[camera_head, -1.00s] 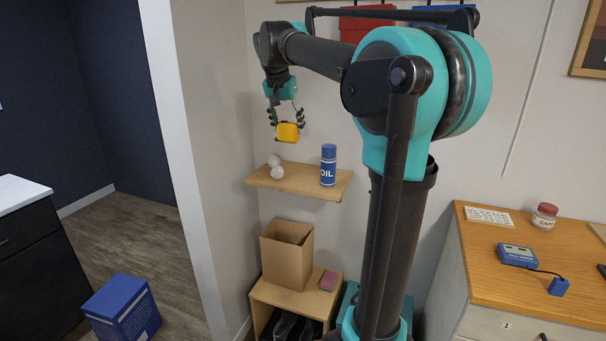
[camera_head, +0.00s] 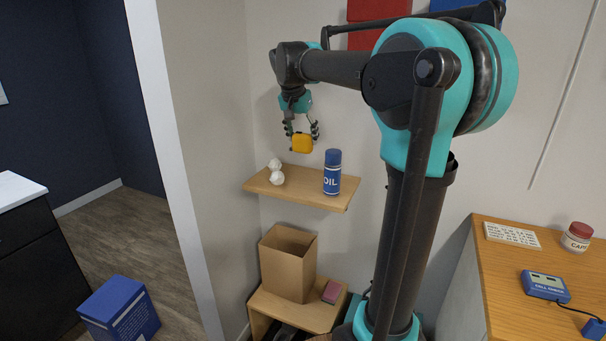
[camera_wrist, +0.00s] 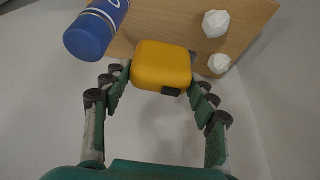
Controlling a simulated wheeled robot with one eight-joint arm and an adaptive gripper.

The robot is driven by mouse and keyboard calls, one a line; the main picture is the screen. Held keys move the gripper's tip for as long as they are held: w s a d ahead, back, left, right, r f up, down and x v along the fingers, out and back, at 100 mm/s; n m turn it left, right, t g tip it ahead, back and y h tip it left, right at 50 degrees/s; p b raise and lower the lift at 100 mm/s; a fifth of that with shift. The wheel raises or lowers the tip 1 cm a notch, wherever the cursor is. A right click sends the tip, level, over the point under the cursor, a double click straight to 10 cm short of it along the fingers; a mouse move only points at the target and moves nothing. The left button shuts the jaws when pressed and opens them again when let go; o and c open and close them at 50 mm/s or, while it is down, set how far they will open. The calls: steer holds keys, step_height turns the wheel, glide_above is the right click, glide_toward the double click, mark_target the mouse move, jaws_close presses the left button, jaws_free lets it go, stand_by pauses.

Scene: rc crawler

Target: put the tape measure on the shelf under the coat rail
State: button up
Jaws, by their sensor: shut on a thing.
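The yellow tape measure (camera_head: 302,143) is between the fingers of my gripper (camera_head: 301,134), which is shut on it. In the wrist view the tape measure (camera_wrist: 161,67) sits at the fingertips of my gripper (camera_wrist: 160,85), with a dark part on its near edge. It is held above the small wooden wall shelf (camera_head: 318,195), and a gap shows between them in the head view. The shelf (camera_wrist: 152,15) also shows behind the tape measure in the wrist view. The coat rail is mostly hidden behind my arm at the top.
A blue oil can (camera_head: 332,173) stands on the shelf's right part. Two white faceted lumps (camera_head: 277,174) are at its left. Shelf space between them is bare. Below are a cardboard box (camera_head: 288,265) and a pink block (camera_head: 332,292) on a bench. A wooden-topped counter (camera_head: 490,275) is at the right.

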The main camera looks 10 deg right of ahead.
step_height(320, 180, down, 13)
steer(key=shift+r, duration=0.1)
stand_by(0.4)
steer(key=o, duration=1.3)
steer(key=v, duration=1.2)
steer(key=s+d+f+n, duration=0.2)
steer(key=s+f, duration=0.6)
steer(key=f, duration=0.2)
steer(key=s+d+f+n+y, duration=0.1)
steer(key=s+d+f+n, duration=0.1)
steer(key=s+f, duration=0.7)
steer(key=s+d+f+n+y, duration=0.1)
steer(key=s+d+f+n, duration=0.1)
steer(key=s+f, duration=0.6)
steer(key=shift+s+f+n+t, duration=0.2)
steer(key=shift+f+n+t, duration=0.15)
steer(key=shift+f, duration=0.95)
